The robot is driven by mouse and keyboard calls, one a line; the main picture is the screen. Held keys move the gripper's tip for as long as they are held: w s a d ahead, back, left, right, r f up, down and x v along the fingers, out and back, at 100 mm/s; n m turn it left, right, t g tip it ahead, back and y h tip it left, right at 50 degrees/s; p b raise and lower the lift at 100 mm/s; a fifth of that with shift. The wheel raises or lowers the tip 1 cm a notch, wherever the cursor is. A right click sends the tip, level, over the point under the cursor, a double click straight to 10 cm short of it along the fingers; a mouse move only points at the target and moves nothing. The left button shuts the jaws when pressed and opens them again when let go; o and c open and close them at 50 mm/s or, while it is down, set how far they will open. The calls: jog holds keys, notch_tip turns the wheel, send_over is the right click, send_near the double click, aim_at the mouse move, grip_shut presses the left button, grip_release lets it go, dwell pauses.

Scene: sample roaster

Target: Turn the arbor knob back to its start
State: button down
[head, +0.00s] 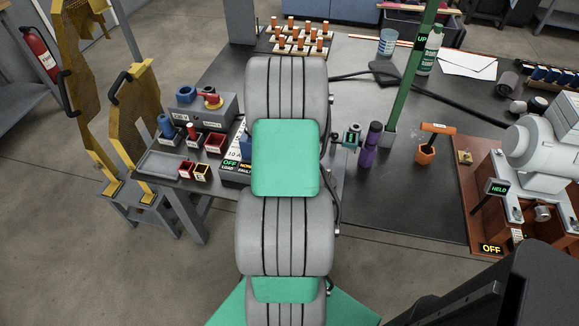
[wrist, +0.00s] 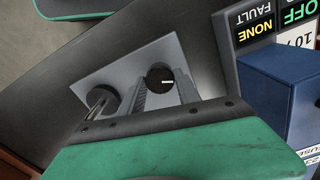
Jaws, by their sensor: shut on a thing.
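In the wrist view, a dark round knob (wrist: 160,73) with a short white mark sits on a light grey plate (wrist: 120,70). I take it for the arbor knob. The mark lies nearly level in the picture. My gripper (wrist: 162,87) has its two ridged grey fingers on either side of this knob and is shut on it. A second dark round knob (wrist: 104,98) is on the same plate to the left, with a pale metal piece partly in front of it. In the head view my own arm hides the gripper and the knob.
A display panel (wrist: 262,22) reading OFF and NONE FAULT, and a blue block (wrist: 280,92), stand close on the right in the wrist view. In the head view, a purple cylinder (head: 370,145) and a green post (head: 405,85) stand right of my arm.

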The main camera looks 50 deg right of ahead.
jog(key=n, duration=0.5)
jog(key=shift+w+n, duration=0.1)
jog(key=shift+n, duration=0.2)
jog(key=n, duration=0.5)
jog(key=shift+n, duration=0.3)
jog(key=n, duration=1.1)
jog(key=shift+r, duration=0.1)
jog(key=shift+n, duration=0.3)
jog(key=c, duration=0.9)
grip_release()
jog(key=shift+o, duration=0.2)
notch_tip(320, 180, up, 8)
jog(key=shift+f, duration=0.15)
